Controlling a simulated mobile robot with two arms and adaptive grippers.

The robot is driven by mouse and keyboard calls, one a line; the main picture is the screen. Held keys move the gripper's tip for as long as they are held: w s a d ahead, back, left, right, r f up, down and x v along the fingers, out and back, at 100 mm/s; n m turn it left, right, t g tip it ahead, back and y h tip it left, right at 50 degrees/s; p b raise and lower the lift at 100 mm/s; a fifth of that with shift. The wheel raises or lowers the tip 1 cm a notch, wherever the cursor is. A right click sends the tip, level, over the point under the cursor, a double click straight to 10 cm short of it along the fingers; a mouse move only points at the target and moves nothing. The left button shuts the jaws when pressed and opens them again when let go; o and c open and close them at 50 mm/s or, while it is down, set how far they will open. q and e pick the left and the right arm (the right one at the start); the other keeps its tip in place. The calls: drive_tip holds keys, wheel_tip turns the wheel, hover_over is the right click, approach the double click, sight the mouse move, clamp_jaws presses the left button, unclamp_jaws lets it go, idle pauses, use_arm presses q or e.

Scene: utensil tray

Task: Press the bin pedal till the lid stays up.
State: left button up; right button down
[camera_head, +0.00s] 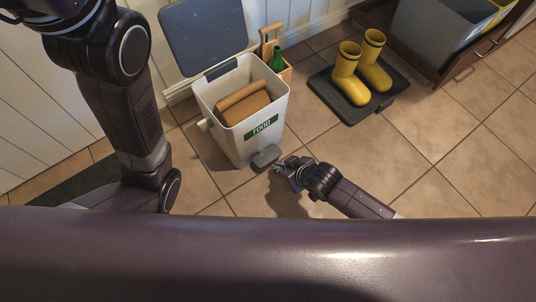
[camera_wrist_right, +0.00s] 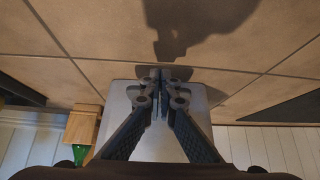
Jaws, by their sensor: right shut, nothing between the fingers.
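The white food bin (camera_head: 220,133) stands on the tiled floor in the head view, with a green label on its front. Its dark grey lid (camera_head: 205,38) is up, tilted back toward the wall, and something brown lies inside. The grey pedal (camera_head: 266,157) sticks out low at the bin's front. My right gripper (camera_head: 279,169) is shut and empty, its tips right beside the pedal; I cannot tell whether they touch. The right wrist view shows its closed fingers (camera_wrist_right: 160,78) before a pale grey surface, with the pedal not clearly distinguishable. My left gripper is out of view.
A wooden caddy (camera_head: 268,45) with a green bottle (camera_head: 277,62) stands behind the bin. Yellow boots (camera_head: 348,75) stand on a dark tray (camera_head: 347,112) to the right. A grey crate (camera_head: 425,32) is at the top right. Floor right of the gripper is clear.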

drive_tip(key=v, duration=1.2)
idle(1.2)
